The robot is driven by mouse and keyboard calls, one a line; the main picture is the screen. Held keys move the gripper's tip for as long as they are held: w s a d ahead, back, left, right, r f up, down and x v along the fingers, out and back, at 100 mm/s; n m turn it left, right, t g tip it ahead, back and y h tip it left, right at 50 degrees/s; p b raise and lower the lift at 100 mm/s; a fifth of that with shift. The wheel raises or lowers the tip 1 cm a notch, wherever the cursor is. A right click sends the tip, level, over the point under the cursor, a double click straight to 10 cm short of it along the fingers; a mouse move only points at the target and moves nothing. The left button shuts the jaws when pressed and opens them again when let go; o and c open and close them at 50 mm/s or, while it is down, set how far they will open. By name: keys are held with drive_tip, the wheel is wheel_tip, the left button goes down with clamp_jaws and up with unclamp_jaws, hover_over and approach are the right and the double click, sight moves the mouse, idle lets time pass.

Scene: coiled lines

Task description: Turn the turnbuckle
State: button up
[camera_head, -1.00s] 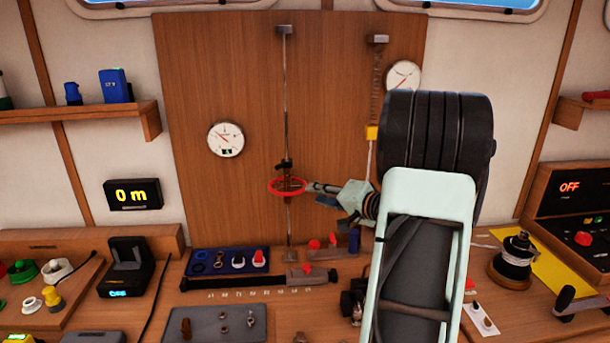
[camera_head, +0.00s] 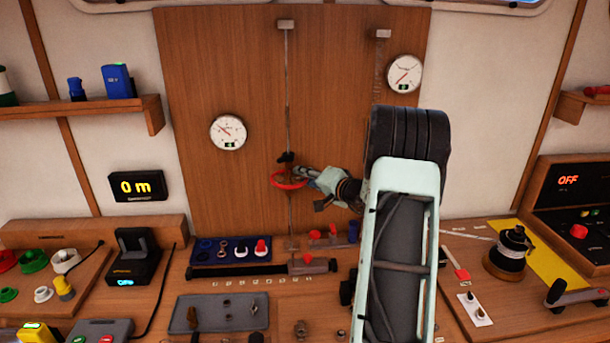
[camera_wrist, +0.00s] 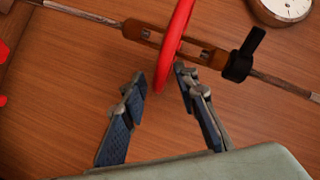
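The turnbuckle has an orange-brown slotted body (camera_wrist: 143,35) with a red ring wheel (camera_wrist: 175,38) around it and a black clamp (camera_wrist: 243,57) at one end. In the head view its red ring (camera_head: 289,181) sits on a vertical rod on the wooden panel. My gripper (camera_wrist: 160,80) is open, with its two blue-padded fingers on either side of the ring's near rim; gaps show between rim and fingers. In the head view my gripper (camera_head: 303,174) reaches the ring from the right. My arm hides part of the panel to the right.
Dial gauges (camera_head: 228,132) (camera_head: 404,73) are mounted on the wooden panel (camera_head: 220,60). Below, the bench holds a blue tray (camera_head: 231,250), a grey tray (camera_head: 181,310) and a black winch drum (camera_head: 511,246). The panel around the ring is mostly clear.

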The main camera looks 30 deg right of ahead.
drive_tip(key=shift+c, duration=0.5)
clamp_jaws()
drive_tip(key=shift+f+b, duration=0.25)
drive_tip(key=shift+b, duration=1)
